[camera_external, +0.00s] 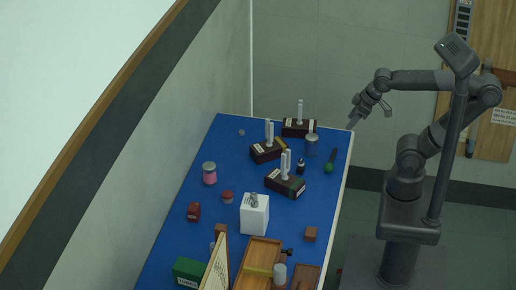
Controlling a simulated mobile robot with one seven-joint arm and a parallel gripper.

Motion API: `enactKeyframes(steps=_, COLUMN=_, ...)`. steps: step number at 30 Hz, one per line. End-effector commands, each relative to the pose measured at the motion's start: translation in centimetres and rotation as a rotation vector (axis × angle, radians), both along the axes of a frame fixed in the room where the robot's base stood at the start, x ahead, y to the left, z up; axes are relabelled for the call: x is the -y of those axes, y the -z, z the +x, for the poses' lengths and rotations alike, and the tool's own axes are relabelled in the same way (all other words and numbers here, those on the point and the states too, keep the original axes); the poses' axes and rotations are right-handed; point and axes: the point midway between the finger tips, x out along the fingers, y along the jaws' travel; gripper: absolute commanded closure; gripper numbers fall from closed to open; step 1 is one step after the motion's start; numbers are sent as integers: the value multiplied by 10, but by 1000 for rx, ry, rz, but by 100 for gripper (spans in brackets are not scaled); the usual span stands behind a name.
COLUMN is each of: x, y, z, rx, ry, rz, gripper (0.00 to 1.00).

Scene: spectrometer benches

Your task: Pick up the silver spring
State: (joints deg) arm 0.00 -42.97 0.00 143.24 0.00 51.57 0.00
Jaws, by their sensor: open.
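A small silver-grey coiled-looking thing (253,200) sits on top of a white block (255,220) in the middle of the blue table; it may be the silver spring, but it is too small to be sure. Another tiny grey thing (242,132) lies near the table's far left corner, its kind unclear. My gripper (368,114) is open and empty. It hangs in the air just past the table's right edge, near the far right corner, well apart from the white block.
Several dark boxes with upright pale prongs (286,186) stand on the blue table (180,240). A pink-filled jar (209,174), a green-handled tool (330,162) and a wooden tray (262,252) are also there. A wall runs along the left side.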

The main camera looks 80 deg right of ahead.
Motion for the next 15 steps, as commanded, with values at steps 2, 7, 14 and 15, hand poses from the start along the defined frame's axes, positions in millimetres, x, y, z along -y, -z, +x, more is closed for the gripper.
enactKeyframes(steps=2, x=0, y=0, z=0, rx=0, ry=0, rz=0, gripper=46)
enactKeyframes(steps=7, x=0, y=-2, z=0, rx=1, ry=0, rz=0, gripper=46)
enactKeyframes(steps=14, x=-1, y=-58, z=3, rx=5, ry=-12, rz=-7, gripper=46)
enactKeyframes(steps=15, x=-5, y=-59, z=15, rx=1, ry=-88, rz=-55, gripper=46)
